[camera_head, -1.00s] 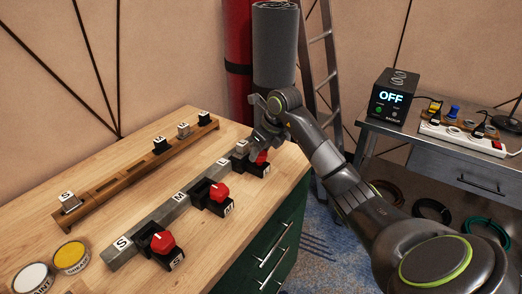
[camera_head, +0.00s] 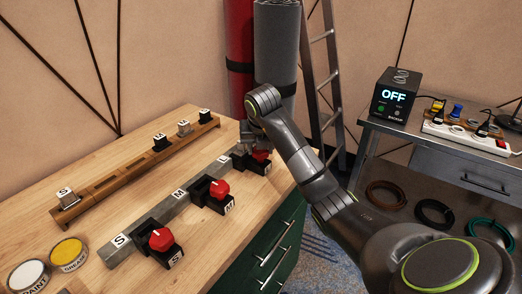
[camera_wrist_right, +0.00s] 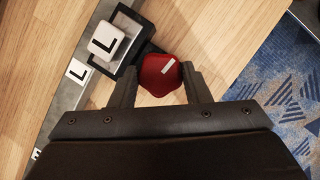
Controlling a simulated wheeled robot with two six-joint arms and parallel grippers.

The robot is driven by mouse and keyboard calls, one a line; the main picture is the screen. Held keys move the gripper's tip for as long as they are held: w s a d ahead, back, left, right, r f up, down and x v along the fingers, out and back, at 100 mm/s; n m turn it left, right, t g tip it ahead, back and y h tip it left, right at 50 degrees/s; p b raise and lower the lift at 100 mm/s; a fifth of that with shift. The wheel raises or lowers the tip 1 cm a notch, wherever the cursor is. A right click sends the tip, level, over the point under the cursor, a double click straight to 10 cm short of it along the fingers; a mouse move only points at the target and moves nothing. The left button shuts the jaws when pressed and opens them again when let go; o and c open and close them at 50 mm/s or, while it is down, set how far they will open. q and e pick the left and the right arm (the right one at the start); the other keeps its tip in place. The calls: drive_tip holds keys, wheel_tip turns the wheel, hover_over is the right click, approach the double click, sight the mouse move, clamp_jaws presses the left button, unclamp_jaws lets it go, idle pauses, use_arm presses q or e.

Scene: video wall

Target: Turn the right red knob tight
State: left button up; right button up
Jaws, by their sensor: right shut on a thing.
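The right red knob (camera_head: 262,155) sits on the black holder at the far right end of the grey bar (camera_head: 150,217). It also shows in the right wrist view (camera_wrist_right: 160,75), with a white pointer line on its top. My right gripper (camera_wrist_right: 159,82) is shut on this knob, one finger on each side. In the head view my right gripper (camera_head: 252,143) hides part of the knob. Two other red knobs, the middle one (camera_head: 219,189) and the near one (camera_head: 162,239), stand free on their holders. My left gripper is not in view.
A wooden rail (camera_head: 110,182) with lettered cubes lies behind the bar. A side table at the right holds a black box (camera_head: 393,94) reading OFF. A ladder (camera_head: 325,85) leans behind.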

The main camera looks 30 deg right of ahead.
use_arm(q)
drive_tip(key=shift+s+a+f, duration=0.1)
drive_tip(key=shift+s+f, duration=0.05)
use_arm(e)
drive_tip(key=shift+m, duration=0.4)
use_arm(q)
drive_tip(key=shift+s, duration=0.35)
